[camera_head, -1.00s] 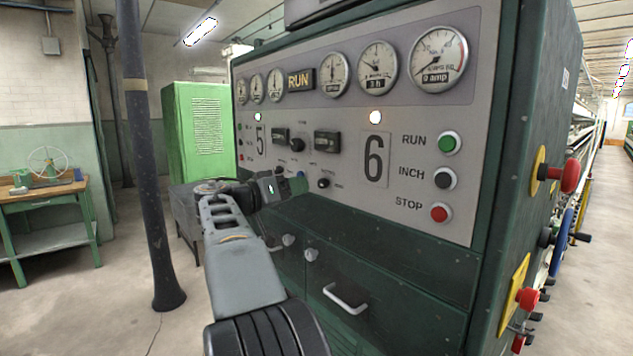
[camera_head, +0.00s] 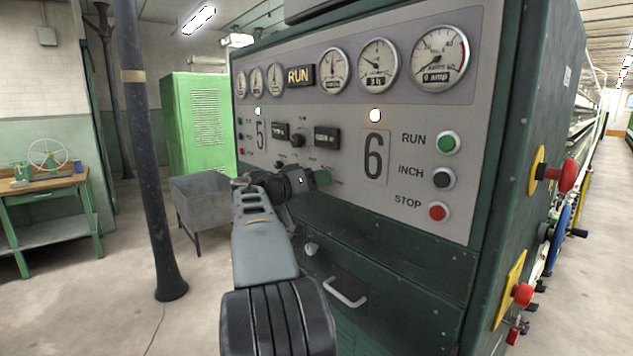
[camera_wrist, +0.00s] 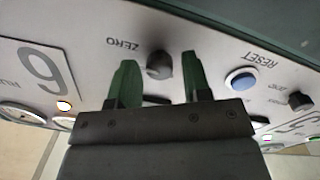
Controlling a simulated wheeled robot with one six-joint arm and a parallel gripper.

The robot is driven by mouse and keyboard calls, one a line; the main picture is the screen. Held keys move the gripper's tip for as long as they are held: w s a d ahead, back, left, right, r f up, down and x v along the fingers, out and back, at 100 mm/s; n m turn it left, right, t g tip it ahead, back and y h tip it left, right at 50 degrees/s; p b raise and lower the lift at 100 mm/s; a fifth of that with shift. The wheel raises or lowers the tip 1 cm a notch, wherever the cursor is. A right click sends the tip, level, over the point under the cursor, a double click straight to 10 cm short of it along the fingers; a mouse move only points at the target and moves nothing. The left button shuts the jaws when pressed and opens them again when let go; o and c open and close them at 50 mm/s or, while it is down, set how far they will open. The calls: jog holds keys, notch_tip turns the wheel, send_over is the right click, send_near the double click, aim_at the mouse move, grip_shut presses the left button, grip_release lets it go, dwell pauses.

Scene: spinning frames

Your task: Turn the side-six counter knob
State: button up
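The dark round knob (camera_wrist: 160,65) marked ZERO, on the "6" side of the grey panel, shows in the wrist view between my two green fingers. A small gap shows on each side of it, and I cannot tell how far the fingertips are from the panel. My gripper (camera_wrist: 158,58) is open and holds nothing. In the head view my gripper (camera_head: 322,178) is at the lower middle of the panel, left of the large "6" label (camera_head: 375,157), and hides the knob. The counter window (camera_head: 327,138) is above it.
A blue RESET button (camera_wrist: 240,80) and another dark knob (camera_wrist: 300,100) are beside it in the wrist view. RUN (camera_head: 449,141), INCH (camera_head: 443,177) and STOP (camera_head: 438,211) buttons are at the right. A drawer handle (camera_head: 345,293) is below. A grey bin (camera_head: 200,200) stands left.

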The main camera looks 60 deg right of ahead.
jog(key=c, duration=0.7)
jog(key=shift+f+n+t+h, duration=0.1)
jog(key=shift+n+t+h, duration=0.25)
jog(key=shift+n, duration=8.85)
